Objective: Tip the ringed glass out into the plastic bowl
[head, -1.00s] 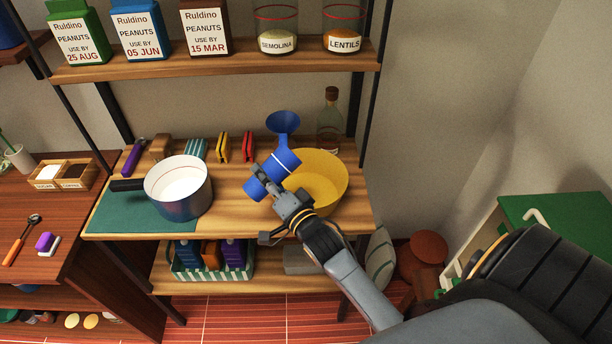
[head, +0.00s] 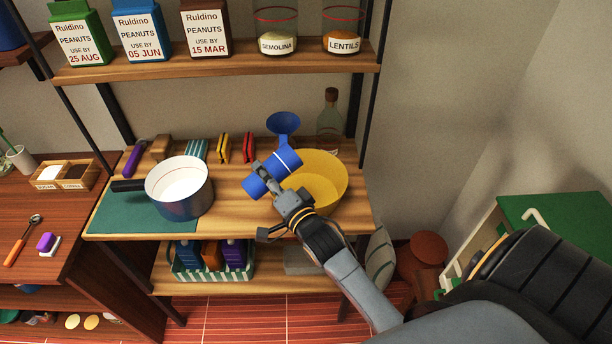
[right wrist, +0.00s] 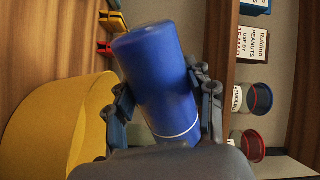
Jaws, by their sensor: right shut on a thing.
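The ringed glass (head: 262,183) is a blue cylinder with a white ring near its upper right end. My right gripper (head: 269,176) is shut on the glass, one finger on each side in the right wrist view (right wrist: 165,92). The glass (right wrist: 160,75) fills the middle there, and the bowl (right wrist: 45,130) shows at the left. The glass's mouth is hidden, and I see nothing pouring. The part of the bowl's inside that shows looks empty. My left gripper is not in view.
A white-lined pot (head: 180,192) sits on a green mat (head: 125,218) at the left. The wooden counter (head: 230,205) between pot and bowl is bare. A shelf (head: 220,68) hangs above.

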